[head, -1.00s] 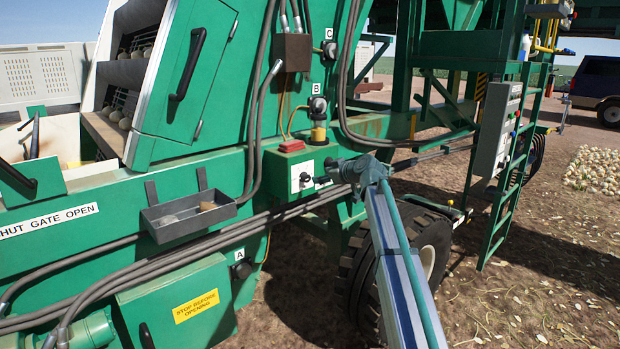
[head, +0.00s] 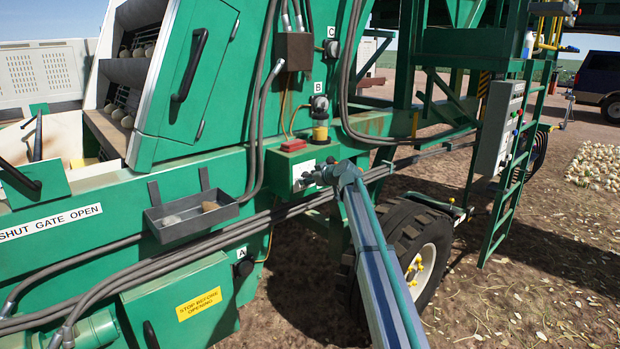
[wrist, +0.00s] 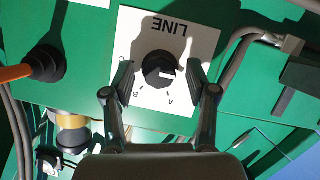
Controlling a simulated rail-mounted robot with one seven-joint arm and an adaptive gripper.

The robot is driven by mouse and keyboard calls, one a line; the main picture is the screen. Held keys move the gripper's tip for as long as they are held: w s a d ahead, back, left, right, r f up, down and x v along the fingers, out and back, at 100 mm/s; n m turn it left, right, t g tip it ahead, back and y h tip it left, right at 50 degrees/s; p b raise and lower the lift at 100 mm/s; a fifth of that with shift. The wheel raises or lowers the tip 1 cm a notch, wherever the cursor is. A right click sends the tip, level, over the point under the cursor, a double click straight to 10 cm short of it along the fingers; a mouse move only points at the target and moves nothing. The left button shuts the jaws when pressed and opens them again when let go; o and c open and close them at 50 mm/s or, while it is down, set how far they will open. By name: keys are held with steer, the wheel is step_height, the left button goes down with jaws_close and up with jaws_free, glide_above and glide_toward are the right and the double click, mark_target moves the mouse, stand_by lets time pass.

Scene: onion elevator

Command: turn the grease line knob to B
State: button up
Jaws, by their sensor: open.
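The grease line knob (wrist: 155,64) is black and round with a white mark. It sits on a white plate (wrist: 200,45) that reads LINE, upside down in the wrist view. The mark points right there, away from the B at the lower left; an A is below the knob. My gripper (wrist: 160,80) is open, with one finger on each side of the knob; I cannot tell if they touch it. In the head view my gripper (head: 316,177) is at the plate (head: 303,169) on a green box and hides the knob.
A grey tray (head: 190,218) and thick hoses lie left of the plate. A tyre (head: 410,235) stands under my arm.

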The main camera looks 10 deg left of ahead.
jaws_close()
stand_by(0.4)
steer(key=m+g+y+b, duration=0.1)
steer(key=m+y+b, duration=0.1)
steer(key=m, duration=0.4)
steer(key=m+g+y+b, duration=0.1)
steer(key=m+y+b, duration=0.1)
steer(key=m+y, duration=0.2)
steer(key=f+m+g+y+b, duration=0.1)
steer(key=m+y+b, duration=0.1)
steer(key=m, duration=0.6)
steer(key=shift+w+d+g+y+b, duration=0.3)
steer(key=shift+w+g+y+b, duration=0.05)
steer(key=shift+g+y, duration=0.05)
stand_by(0.6)
